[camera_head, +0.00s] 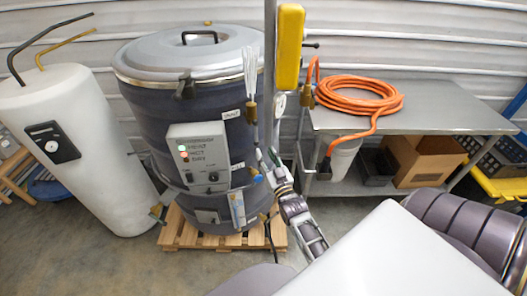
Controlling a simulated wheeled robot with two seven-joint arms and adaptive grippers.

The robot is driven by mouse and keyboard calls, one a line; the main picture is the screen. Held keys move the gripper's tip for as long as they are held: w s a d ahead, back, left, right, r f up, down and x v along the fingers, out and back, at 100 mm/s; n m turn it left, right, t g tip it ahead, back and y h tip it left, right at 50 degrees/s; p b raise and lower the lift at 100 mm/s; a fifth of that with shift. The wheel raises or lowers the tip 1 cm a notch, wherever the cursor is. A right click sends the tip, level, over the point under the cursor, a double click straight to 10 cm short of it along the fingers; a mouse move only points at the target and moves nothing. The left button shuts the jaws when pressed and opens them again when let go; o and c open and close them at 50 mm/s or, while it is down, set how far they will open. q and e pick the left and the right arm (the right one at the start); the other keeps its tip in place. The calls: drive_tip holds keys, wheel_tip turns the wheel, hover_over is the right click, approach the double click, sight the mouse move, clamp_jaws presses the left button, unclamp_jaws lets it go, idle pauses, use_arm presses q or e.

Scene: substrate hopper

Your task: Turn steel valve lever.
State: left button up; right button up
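A large dark drum-shaped hopper (160,125) with a grey lid stands left of centre on a wooden pallet. Brass fittings (251,112) and a vertical grey pipe (270,75) run along its right side. I cannot clearly pick out the steel valve lever; it may be small or hidden near these fittings and my gripper. My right gripper (266,160) is at the lower end of the pipe, close to the hopper's right side. Its fingers are too small to tell if they are open or touch anything. My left gripper is not in view.
A yellow box (290,45) hangs on the pipe. A steel table (440,118) at right carries a coiled orange hose (360,95), with boxes (425,160) below. A white tank (75,150) leans at left. Concrete floor (100,265) is clear at the front left.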

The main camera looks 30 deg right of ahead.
drive_tip(key=shift+v, duration=0.85)
drive_tip(key=shift+f, duration=0.1)
idle(1.5)
